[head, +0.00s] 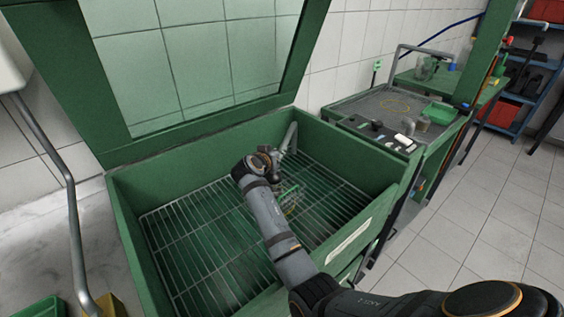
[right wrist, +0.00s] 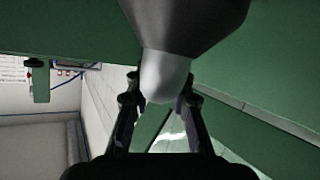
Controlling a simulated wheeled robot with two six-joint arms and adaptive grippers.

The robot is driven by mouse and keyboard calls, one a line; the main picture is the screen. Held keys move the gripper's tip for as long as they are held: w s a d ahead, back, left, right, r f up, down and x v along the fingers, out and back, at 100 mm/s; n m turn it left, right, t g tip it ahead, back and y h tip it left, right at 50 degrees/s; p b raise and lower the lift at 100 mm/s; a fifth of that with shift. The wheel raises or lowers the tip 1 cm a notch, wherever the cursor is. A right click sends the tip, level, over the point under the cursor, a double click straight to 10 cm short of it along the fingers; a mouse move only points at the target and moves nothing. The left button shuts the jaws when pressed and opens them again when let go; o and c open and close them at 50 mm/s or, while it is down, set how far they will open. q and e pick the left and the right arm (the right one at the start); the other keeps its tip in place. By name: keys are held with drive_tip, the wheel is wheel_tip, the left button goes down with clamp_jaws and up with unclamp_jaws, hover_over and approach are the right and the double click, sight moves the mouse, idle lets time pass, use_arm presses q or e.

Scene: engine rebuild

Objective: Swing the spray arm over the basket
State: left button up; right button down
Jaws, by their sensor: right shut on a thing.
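The spray arm (head: 291,136) is a grey tube at the back right corner of the green wash tank (head: 150,178). My right gripper (head: 279,157) is at its lower end, inside the tank and above the wire grate. In the right wrist view, my right gripper (right wrist: 160,105) is shut on the spray arm's pale rounded end (right wrist: 165,72), below a dark flared part. A small green wire thing (head: 291,192), apparently the basket, sits on the grate just right of my forearm, which partly hides it. My left gripper is not in view.
The tank's glazed lid (head: 190,65) stands open at the back. The wire grate (head: 190,245) is bare on the left. A workbench (head: 385,105) with small parts and a green tray (head: 440,113) stands to the right. A bent grey pipe (head: 70,190) rises at the left.

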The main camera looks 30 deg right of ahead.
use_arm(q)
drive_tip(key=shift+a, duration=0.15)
use_arm(e)
drive_tip(key=shift+a, duration=0.1)
drive_tip(key=c, duration=1.5)
unclamp_jaws()
drive_tip(key=shift+w, duration=0.1)
drive_tip(key=shift+c, duration=0.2)
drive_tip(key=shift+o, duration=0.5)
drive_tip(key=shift+w+f, duration=0.1)
drive_tip(key=shift+w, duration=0.05)
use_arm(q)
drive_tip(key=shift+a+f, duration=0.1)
use_arm(e)
wheel_tip(320, 180, up, 10)
drive_tip(key=shift+r, duration=0.1)
